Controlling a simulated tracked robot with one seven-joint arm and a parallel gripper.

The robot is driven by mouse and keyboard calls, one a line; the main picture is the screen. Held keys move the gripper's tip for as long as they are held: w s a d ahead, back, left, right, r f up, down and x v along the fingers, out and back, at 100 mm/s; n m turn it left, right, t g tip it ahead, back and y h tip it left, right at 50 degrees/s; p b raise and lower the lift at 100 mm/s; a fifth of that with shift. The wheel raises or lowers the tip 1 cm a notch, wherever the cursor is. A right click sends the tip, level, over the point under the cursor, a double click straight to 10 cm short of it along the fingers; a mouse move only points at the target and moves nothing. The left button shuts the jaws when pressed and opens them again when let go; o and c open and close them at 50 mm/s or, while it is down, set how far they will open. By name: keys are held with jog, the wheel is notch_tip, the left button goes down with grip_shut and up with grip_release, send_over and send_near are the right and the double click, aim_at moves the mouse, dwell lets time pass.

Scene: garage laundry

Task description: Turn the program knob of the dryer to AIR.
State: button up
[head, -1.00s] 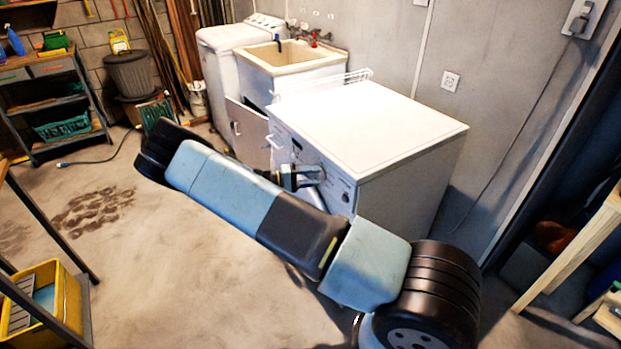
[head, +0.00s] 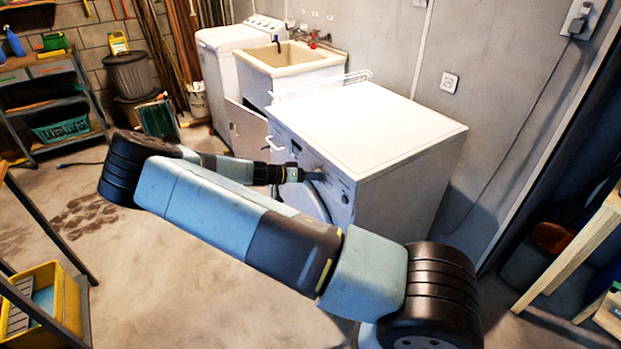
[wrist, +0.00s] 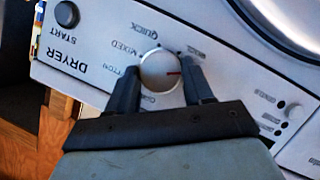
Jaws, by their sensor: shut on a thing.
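The white dryer (head: 385,118) stands against the grey wall, with its control panel facing my arm. In the wrist view its panel (wrist: 95,45) appears upside down, with QUICK and MIXED readable around the round silver program knob (wrist: 158,70). The knob's red mark points right in that view, below a small label that I cannot read surely. I cannot make out AIR. My gripper (wrist: 160,74) is shut on the knob, one finger on each side. In the head view my gripper (head: 313,175) is at the dryer's front; the knob is not clear there.
The START button (wrist: 67,14) and a row of small buttons (wrist: 280,117) flank the knob. The round door rim (wrist: 262,22) is close by. A sink (head: 295,58) and a white top-loading machine (head: 225,45) stand beyond the dryer.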

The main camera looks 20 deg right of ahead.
jog(key=shift+r+m+t+y, duration=0.1)
jog(key=shift+m+t+y, duration=0.3)
jog(key=shift+m+t, duration=0.3)
jog(key=shift+s+m, duration=0.1)
jog(key=shift+m, duration=0.2)
jog(key=o, duration=1)
jog(key=v, duration=1.3)
jog(key=shift+a+r, duration=0.1)
jog(key=shift+a, duration=0.25)
jog(key=shift+d, duration=0.1)
